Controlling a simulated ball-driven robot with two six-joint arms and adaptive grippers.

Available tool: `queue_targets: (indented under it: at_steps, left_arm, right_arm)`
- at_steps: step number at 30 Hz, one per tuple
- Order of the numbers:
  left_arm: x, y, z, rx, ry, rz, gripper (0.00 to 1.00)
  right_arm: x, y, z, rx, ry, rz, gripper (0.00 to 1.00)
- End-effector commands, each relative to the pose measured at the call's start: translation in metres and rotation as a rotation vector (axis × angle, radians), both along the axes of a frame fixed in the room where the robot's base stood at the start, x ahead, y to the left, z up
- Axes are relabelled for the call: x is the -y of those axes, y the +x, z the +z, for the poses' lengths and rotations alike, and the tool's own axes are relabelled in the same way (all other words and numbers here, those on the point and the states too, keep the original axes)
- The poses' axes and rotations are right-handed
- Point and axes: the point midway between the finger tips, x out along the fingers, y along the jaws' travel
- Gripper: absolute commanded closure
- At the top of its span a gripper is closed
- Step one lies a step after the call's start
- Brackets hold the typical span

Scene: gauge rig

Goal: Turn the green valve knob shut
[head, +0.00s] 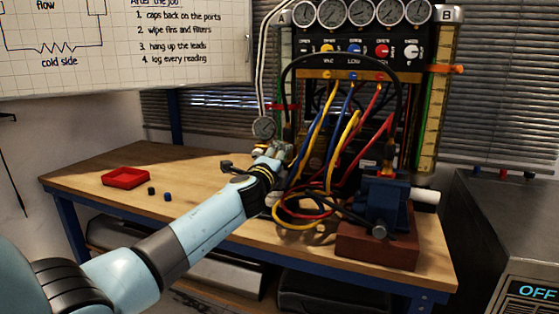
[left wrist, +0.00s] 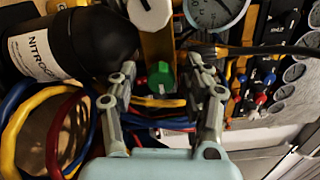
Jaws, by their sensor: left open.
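The green valve knob (left wrist: 161,78) shows in the left wrist view between the two fingers of my left gripper (left wrist: 168,66). There is a gap on each side of it, and the fingers are apart. In the head view my left gripper (head: 279,150) is at the left side of the gauge rig, just below a small round gauge (head: 264,127). The knob is hidden there, and I cannot tell its turn angle. My right gripper is not in view.
Yellow, blue and red hoses (head: 329,150) hang close right of my gripper. A black nitrogen bottle (left wrist: 92,45) is near the fingers. A blue vise (head: 388,203) stands at the bench's right. A red tray (head: 125,178) lies left; bench (head: 190,168) around it is mostly clear.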

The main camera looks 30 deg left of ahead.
Motion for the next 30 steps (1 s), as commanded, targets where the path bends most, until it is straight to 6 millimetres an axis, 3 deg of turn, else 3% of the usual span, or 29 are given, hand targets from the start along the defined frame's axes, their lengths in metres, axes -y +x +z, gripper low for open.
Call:
queue_targets:
  at_steps: [7, 19, 24, 30]
  left_arm:
    - [0.005, -0.020, -0.001, -0.001, 0.000, 0.000, 0.50]
    - [0.030, -0.099, -0.001, -0.002, -0.001, -0.001, 0.50]
    - [0.034, -0.113, 0.000, 0.000, 0.000, -0.001, 0.50]
    - [0.035, -0.115, 0.000, 0.000, 0.000, 0.000, 0.50]
  right_arm:
    - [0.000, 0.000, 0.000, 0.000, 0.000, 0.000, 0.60]
    - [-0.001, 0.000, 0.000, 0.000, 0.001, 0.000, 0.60]
    - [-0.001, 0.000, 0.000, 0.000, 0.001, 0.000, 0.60]
    - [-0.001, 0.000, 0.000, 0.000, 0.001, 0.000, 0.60]
